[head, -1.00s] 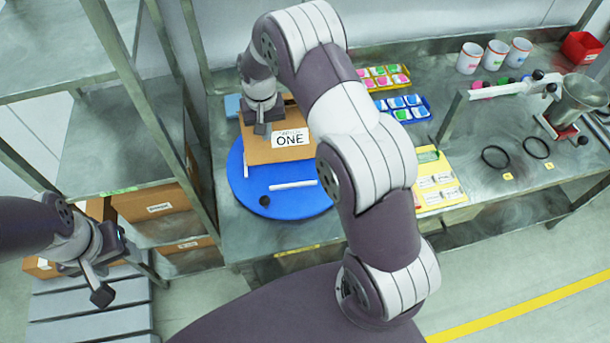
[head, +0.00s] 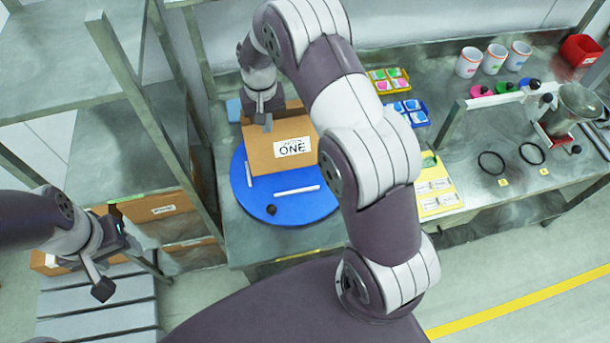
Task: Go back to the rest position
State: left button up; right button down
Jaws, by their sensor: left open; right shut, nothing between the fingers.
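My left gripper (head: 112,268) is at the lower left, in front of the shelf rack and above the grey slatted platform. It is open and empty. My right gripper (head: 262,122) is at the back of the bench, just over the rear left part of a cardboard box labelled ONE (head: 262,157). It is shut with nothing in it; whether it touches the box I cannot tell. The box is on the blue round turntable (head: 240,190). A white bar (head: 297,190) and a small dark knob (head: 271,210) are on the turntable in front of the box.
A metal shelf rack (head: 118,140) with boxes stands at the left. On the bench are coloured trays (head: 405,112), a yellow card panel (head: 440,200), black rings (head: 491,163), white cups (head: 470,62) and a red bin (head: 582,50). My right arm crosses the middle.

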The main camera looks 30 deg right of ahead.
notch_tip(320, 180, up, 6)
jog(key=p, duration=0.6)
jog(key=s+f+n+b, duration=0.1)
jog(key=s+f+b, duration=0.1)
jog(key=s+b, duration=0.3)
jog(key=s+f+n+t+b, duration=0.1)
jog(key=s+f+b, duration=0.2)
jog(key=s+b, duration=0.3)
jog(key=s+f+n+b, duration=0.1)
jog(key=s+b, duration=0.4)
jog(key=s, duration=0.5)
jog(key=shift+s+a+f+b, duration=0.2)
jog(key=shift+f+b, duration=0.15)
jog(key=shift+f, duration=0.55)
jog(key=shift+w, duration=0.1)
